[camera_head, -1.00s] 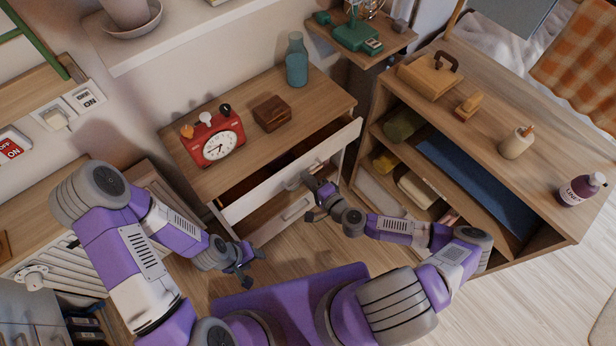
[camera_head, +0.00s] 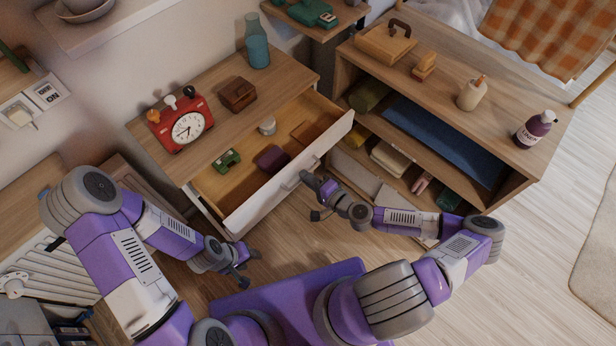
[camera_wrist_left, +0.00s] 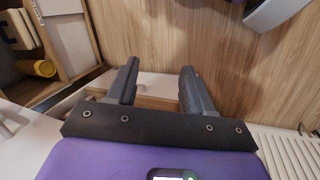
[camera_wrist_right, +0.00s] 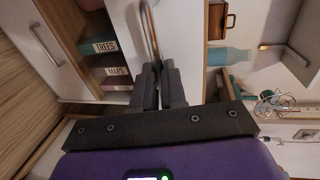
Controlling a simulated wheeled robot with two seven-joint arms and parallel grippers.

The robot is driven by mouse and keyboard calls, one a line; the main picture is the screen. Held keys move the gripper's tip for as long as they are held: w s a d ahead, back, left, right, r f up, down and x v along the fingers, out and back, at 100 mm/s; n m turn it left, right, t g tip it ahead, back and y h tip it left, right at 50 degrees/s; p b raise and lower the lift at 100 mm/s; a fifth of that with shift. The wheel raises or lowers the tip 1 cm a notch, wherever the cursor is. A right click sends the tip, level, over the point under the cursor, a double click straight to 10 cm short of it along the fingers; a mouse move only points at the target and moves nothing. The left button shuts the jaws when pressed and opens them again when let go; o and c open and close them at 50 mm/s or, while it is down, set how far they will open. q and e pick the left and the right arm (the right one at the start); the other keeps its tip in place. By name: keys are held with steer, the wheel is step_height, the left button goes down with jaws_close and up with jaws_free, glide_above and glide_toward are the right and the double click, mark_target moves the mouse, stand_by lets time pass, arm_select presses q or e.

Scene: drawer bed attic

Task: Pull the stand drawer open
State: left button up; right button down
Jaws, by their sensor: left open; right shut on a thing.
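The stand (camera_head: 222,98) is a wooden unit against the wall. Its white-fronted upper drawer (camera_head: 262,199) stands pulled out, with the inside showing. In it lie a green item (camera_head: 227,161), a dark purple item (camera_head: 271,159), a small round tin (camera_head: 267,125) and a brown item (camera_head: 306,132). My right gripper (camera_head: 313,185) is at the drawer's front, shut on its handle (camera_head: 291,182); the right wrist view shows the handle bar (camera_wrist_right: 150,35) running between the fingers (camera_wrist_right: 158,78). My left gripper (camera_head: 247,265) is open and empty, low in front of the stand, apart from the drawer.
A red clock (camera_head: 181,121), a wooden box (camera_head: 238,94) and a teal bottle (camera_head: 257,42) stand on the stand's top. An open shelf unit (camera_head: 520,188) stands close on the right of the drawer.

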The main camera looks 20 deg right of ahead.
steer(key=c, duration=1.2)
jaws_free()
steer(key=v, duration=0.7)
steer(key=shift+s, duration=0.3)
steer(key=shift+d, duration=0.1)
steer(key=s+a+f+n+g+h+p, duration=0.3)
steer(key=s+a+f+n+g, duration=0.3)
steer(key=g, duration=0.7)
steer(key=shift+s+a+n+p, duration=0.35)
steer(key=shift+s+a+n, duration=0.65)
steer(key=shift+s+n, duration=0.95)
